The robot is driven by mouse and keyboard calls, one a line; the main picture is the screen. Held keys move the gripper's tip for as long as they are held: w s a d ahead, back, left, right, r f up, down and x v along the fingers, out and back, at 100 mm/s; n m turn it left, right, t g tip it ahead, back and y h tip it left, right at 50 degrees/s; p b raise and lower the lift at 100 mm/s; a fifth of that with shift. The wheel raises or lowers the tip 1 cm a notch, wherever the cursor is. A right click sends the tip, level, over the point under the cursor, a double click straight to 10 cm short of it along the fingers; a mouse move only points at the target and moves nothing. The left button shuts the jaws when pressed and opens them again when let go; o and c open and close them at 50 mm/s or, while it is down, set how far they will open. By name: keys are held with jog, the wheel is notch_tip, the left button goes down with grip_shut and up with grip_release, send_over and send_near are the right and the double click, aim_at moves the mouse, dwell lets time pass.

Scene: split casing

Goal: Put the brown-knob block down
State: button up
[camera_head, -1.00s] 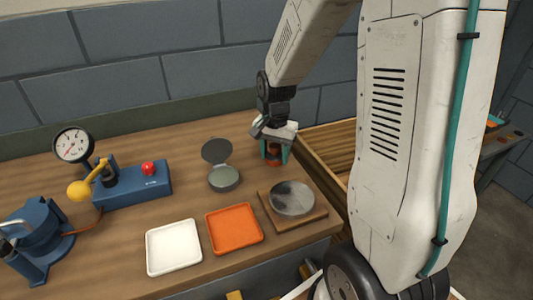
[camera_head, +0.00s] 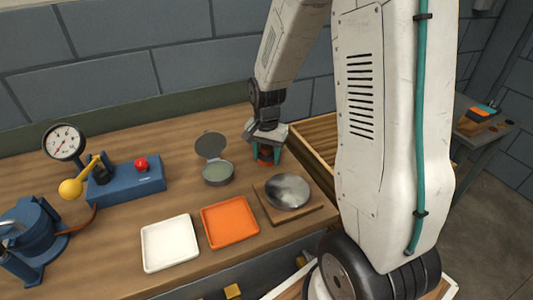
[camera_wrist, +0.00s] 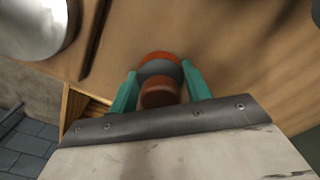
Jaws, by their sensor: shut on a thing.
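The brown-knob block (camera_wrist: 160,92) is between the teal fingers of my gripper (camera_wrist: 158,76) in the wrist view. It has a brown knob nearest the camera, a grey middle band and an orange-brown part beyond. In the head view the block (camera_head: 265,155) shows as a small orange-brown patch under my gripper (camera_head: 267,150). My gripper is shut on it, low over the back right of the wooden bench (camera_head: 120,225). I cannot tell whether the block's underside touches the bench.
A wooden crate (camera_head: 312,135) stands close right of my gripper. A hinged grey round casing (camera_head: 217,172) is to the left. A silver disc (camera_head: 288,192) on a wooden board is in front. Orange (camera_head: 230,222) and white (camera_head: 170,243) trays lie front left.

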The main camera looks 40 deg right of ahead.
aim_at(267, 146)
jog(key=shift+s+f, duration=0.3)
jog(key=shift+f, duration=0.15)
jog(key=o, duration=1)
jog(key=shift+a+f, duration=0.1)
jog(key=shift+a, duration=0.05)
jog(key=shift+o, duration=0.2)
jog(key=shift+w+d+r, duration=0.1)
jog(key=shift+d+r, duration=0.15)
jog(key=shift+r, duration=0.2)
jog(key=shift+c, duration=0.2)
jog(key=shift+o, duration=0.2)
notch_tip(267, 146, up, 12)
jog(key=shift+w+a+r, duration=0.1)
jog(key=shift+w, duration=0.05)
jog(key=s+a+r+n, duration=0.3)
jog(key=s, duration=0.4)
jog(key=s+a+r+n, duration=0.3)
jog(key=s+n, duration=0.1)
jog(key=s, duration=0.4)
jog(key=s+a+r+n+t, duration=0.1)
jog(key=s+a+r+n, duration=0.2)
jog(key=s, duration=0.4)
jog(key=shift+s+a+n, duration=0.35)
jog(key=shift+a+n, duration=0.2)
jog(key=shift+n, duration=0.05)
